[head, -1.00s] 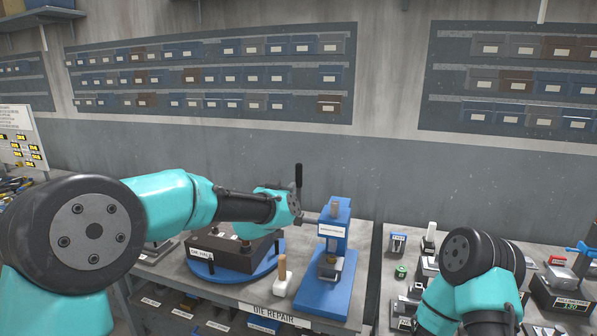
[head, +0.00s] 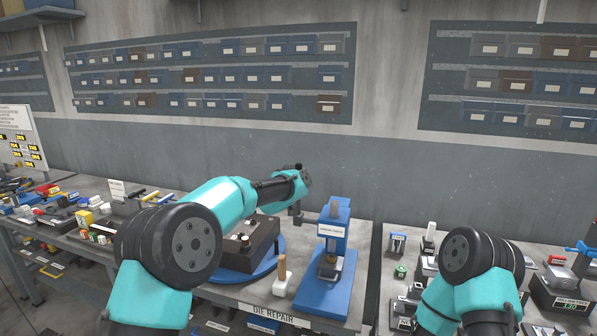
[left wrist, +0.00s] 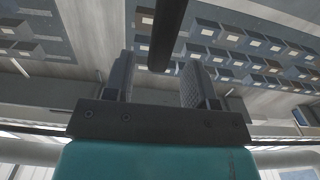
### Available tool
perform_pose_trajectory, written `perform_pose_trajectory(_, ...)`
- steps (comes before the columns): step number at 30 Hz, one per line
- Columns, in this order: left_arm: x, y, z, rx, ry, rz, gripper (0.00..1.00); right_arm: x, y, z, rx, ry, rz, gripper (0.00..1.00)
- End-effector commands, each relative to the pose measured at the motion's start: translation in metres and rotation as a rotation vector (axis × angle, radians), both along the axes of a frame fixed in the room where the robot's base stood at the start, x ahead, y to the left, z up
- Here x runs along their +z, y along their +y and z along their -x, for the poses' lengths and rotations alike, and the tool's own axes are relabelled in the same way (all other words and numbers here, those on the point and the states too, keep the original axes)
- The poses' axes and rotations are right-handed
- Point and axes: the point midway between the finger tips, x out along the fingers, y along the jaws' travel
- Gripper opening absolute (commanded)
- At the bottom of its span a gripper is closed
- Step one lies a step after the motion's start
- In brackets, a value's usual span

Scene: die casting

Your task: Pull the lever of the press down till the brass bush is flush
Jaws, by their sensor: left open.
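The blue press (head: 336,225) stands on the bench right of centre in the head view. Its black lever is mostly hidden behind my left gripper (head: 303,179); a small dark end (head: 298,166) shows just above it. In the left wrist view, my left gripper (left wrist: 158,65) is open, and the black lever rod (left wrist: 166,35) comes down from the top edge to between the two fingers, with no clear contact. A dark block (head: 329,261) sits under the press ram. I cannot make out the brass bush. My right gripper is out of view; only its arm shows.
A dark die half (head: 254,249) on a blue round turntable (head: 262,271) stands left of the press, below my left arm. A wooden-handled tool (head: 281,272) stands between them. Small tools and blocks crowd the right bench (head: 387,270).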

Motion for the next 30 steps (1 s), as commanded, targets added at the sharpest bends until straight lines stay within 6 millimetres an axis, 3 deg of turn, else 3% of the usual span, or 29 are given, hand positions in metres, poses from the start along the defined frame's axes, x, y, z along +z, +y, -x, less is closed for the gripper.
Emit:
perform_pose_trajectory(12, 0.0, -0.011, -0.032, 0.002, 0.0, 0.0, 0.51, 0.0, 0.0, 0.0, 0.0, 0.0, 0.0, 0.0)
perform_pose_trajectory(26, 0.0, -0.014, -0.036, -0.001, 0.0, 0.0, 0.51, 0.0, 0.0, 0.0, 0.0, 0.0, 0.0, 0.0)
perform_pose_trajectory(30, 0.0, -0.014, -0.036, -0.001, 0.0, 0.0, 0.38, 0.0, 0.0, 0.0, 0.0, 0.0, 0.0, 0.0)
